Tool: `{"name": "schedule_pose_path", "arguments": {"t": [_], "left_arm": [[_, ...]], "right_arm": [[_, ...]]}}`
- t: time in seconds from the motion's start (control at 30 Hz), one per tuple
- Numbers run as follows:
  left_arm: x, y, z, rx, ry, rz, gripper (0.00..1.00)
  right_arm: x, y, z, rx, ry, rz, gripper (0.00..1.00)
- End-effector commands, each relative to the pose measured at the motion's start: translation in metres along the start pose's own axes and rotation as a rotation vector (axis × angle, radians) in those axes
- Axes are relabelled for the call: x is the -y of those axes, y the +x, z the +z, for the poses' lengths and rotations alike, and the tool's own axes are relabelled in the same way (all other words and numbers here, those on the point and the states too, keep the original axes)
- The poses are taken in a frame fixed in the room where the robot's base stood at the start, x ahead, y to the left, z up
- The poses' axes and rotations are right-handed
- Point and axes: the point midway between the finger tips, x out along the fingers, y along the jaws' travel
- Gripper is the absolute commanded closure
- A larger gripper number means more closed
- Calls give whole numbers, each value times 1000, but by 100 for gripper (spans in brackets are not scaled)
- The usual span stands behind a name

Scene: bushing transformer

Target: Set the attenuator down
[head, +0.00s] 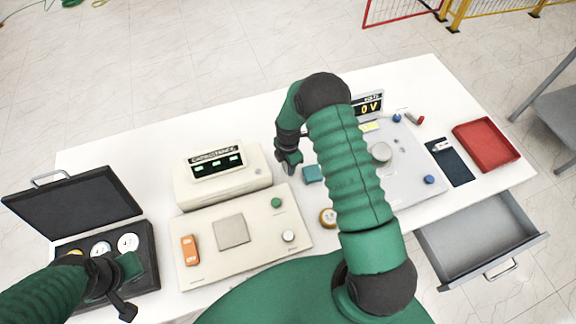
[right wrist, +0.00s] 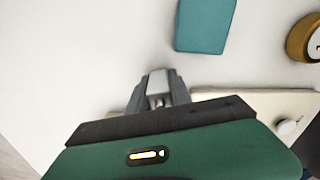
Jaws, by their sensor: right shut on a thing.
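My right gripper (head: 290,168) is over the white table, between the beige capacitance unit and a teal block (head: 312,173). In the right wrist view my right gripper (right wrist: 158,82) is shut on a small silver-grey piece, taken as the attenuator (right wrist: 157,98). The fingers hide most of it, and I cannot tell whether it touches the table. The teal block (right wrist: 205,25) lies apart from the fingers. My left gripper (head: 125,288) is above the open black case (head: 148,268); its jaw opening is unclear.
The capacitance unit (head: 222,178) and a beige panel (head: 190,270) stand left of the right gripper. A brass round dial (head: 328,217) is nearer me. A grey panel (head: 415,185), dark blue mat (head: 452,168), red tray (head: 488,143) and open drawer (head: 480,235) are right.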

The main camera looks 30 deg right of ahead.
Motion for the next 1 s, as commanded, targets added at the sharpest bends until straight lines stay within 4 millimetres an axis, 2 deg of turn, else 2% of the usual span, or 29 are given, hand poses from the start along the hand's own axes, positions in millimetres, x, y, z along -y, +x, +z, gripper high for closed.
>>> {"name": "schedule_pose_path", "arguments": {"t": [0.17,0.4,0.57,0.8,1.0], "left_arm": [[0,6,1,0,0,0,100],[0,22,5,0,0,0,100],[0,31,7,0,0,0,100],[0,52,12,0,0,0,100],[0,59,14,0,0,0,100]], "right_arm": [[-1,-7,0,0,0,2,100],[2,-34,-1,1,-1,2,100],[34,-36,-19,0,-2,-1,100],[95,-42,-55,0,-4,1,100],[129,-48,-74,1,-1,1,100]]}}
